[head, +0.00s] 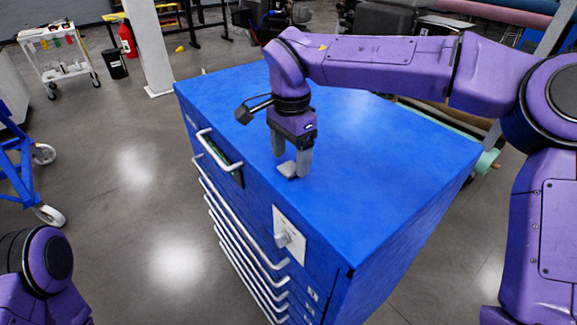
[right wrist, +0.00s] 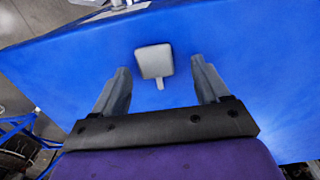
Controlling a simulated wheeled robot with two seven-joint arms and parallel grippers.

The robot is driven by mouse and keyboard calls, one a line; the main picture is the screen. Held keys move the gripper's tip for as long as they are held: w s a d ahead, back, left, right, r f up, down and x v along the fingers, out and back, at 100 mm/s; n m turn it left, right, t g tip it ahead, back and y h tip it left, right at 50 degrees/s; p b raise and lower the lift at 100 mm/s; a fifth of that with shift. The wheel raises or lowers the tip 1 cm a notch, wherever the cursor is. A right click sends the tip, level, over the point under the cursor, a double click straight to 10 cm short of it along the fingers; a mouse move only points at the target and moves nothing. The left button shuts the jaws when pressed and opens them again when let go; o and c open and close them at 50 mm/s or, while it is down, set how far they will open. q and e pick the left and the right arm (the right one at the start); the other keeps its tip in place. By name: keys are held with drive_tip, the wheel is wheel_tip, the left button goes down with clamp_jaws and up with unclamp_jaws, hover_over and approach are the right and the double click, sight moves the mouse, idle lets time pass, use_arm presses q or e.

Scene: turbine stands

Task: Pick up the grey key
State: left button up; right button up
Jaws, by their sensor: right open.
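The grey key (head: 287,169) lies flat on the blue top of the tool cabinet (head: 370,190), near its drawer-side edge. In the right wrist view the key (right wrist: 153,61) shows a squarish head with a short narrow shank pointing toward my gripper. My right gripper (head: 291,163) is pointed down over the key, fingers apart. In the right wrist view the right gripper's fingers (right wrist: 161,72) are on either side of the key, with blue surface showing between each finger and the key. My left gripper is not in view; only part of my left arm shows at lower left.
The cabinet front has several drawers with silver handles (head: 245,225) and a lock plate (head: 289,237). A white cart (head: 58,58), a black bin (head: 115,64) and a white post (head: 150,45) stand behind left. A blue wheeled frame (head: 22,165) is at far left. Most of the cabinet top is clear.

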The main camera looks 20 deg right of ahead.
drive_tip(key=shift+f, duration=0.5)
drive_tip(key=shift+s+r, duration=0.1)
drive_tip(key=shift+s, duration=0.25)
drive_tip(key=shift+c, duration=0.9)
drive_tip(key=shift+w, duration=0.1)
clamp_jaws()
